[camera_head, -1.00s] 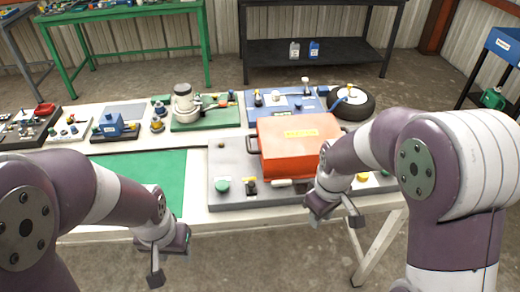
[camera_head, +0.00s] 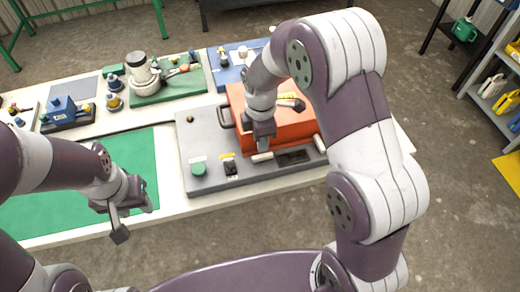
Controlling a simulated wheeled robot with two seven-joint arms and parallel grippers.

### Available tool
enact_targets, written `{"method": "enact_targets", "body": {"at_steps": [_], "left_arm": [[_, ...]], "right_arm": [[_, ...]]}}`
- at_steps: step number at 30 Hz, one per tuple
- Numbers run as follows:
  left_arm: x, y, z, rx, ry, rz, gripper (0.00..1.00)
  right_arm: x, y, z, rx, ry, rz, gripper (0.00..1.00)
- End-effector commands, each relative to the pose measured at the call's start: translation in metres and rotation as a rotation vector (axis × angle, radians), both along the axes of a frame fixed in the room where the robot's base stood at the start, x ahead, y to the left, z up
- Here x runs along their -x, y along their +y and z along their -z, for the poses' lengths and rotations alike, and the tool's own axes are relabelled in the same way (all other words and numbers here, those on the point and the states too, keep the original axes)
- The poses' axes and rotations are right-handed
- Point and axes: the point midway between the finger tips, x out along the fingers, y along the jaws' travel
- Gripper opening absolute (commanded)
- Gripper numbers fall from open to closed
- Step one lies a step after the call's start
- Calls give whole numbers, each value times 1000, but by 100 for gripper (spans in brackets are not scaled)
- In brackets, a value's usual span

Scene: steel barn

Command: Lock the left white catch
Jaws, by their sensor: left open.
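An orange case (camera_head: 300,128) with a dark side handle (camera_head: 224,116) sits on a grey base plate (camera_head: 196,138). The left white catch (camera_head: 262,157) is a small white bar low on the case's front. My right gripper (camera_head: 264,143) points down just above this catch, in front of the case's left part. I cannot tell whether it touches the catch or whether its fingers are apart. A dark recess (camera_head: 292,156) lies to the right of the catch. My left gripper (camera_head: 133,214) is open and empty over the table's front edge by the green mat.
A green button (camera_head: 198,169) and a black switch (camera_head: 231,168) stand on the plate's front left. The green mat (camera_head: 60,208) is clear. My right arm covers the case's right side.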

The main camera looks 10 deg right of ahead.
Motion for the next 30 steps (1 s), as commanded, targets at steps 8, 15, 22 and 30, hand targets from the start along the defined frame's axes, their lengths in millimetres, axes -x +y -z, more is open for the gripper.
{"method": "enact_targets", "body": {"at_steps": [8,15,22,30], "left_arm": [[0,0,-3,0,0,0,43],[0,0,-3,0,0,0,43],[0,0,-3,0,0,0,43],[0,0,-4,0,0,0,43]], "right_arm": [[1,0,54,0,1,1,27],[0,0,62,0,-1,2,27],[0,0,62,0,-1,2,0],[0,0,61,0,0,14,0]]}}
